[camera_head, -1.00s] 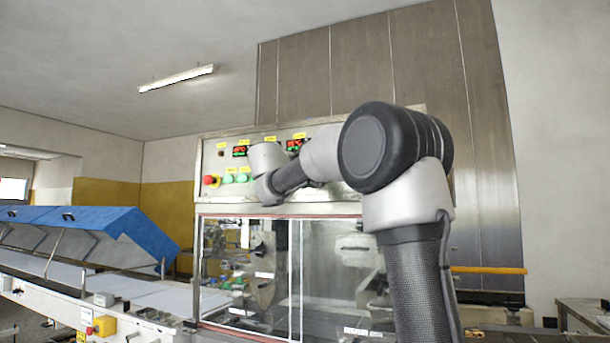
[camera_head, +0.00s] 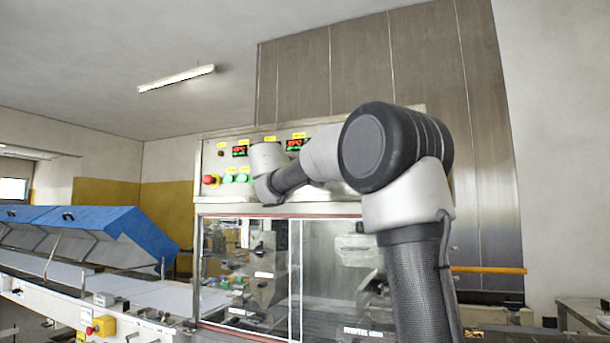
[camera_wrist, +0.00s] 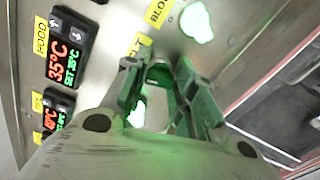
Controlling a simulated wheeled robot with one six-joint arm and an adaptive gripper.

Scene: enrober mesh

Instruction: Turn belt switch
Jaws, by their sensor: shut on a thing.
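The control panel (camera_head: 222,150) of the machine fills the upper middle of the head view. In the wrist view, my gripper (camera_wrist: 160,80) is shut on the belt switch (camera_wrist: 159,73), a small dark knob between the fingertips. A yellow label (camera_wrist: 138,43), partly covered by a finger, sits beside it. The fingers hide the sides of the switch, so its exact angle is hard to tell. In the head view, my wrist is against the panel and hides the gripper and the switch.
Lit green buttons (camera_wrist: 196,22) are close to the fingers. Temperature displays (camera_wrist: 66,60) lie to the left in the wrist view. A red emergency button (camera_head: 210,181) is at the panel's left. Glass doors (camera_head: 245,275) are below, and a conveyor with a blue cover (camera_head: 140,235) stands left.

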